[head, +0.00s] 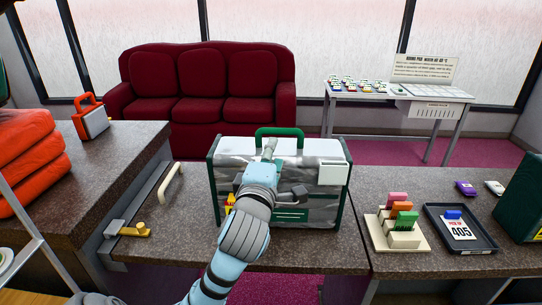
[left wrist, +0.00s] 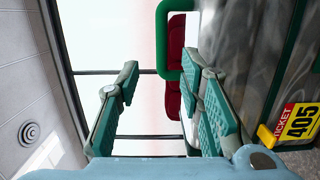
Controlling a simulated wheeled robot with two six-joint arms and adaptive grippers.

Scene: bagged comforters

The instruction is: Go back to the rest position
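My left gripper (head: 269,150) is in front of the bagged comforter (head: 318,205), a clear bag with green edging, standing on the low counter. In the left wrist view my left gripper (left wrist: 162,70) is open, its two green-padded fingers wide apart with nothing clamped between them. The bag's green handle (head: 279,131) stands up just beyond the fingertips; it also shows in the left wrist view (left wrist: 162,40). Whether a finger touches the bag cannot be told. A yellow ticket marked 405 (left wrist: 300,122) is on the bag's side. My right gripper is not in view.
Folded orange comforters (head: 30,155) and a red-handled case (head: 90,117) are on the left counter (head: 110,160). A black tray with a 405 card (head: 459,228) and a block stand (head: 398,228) are on the right. A red sofa (head: 205,90) stands behind.

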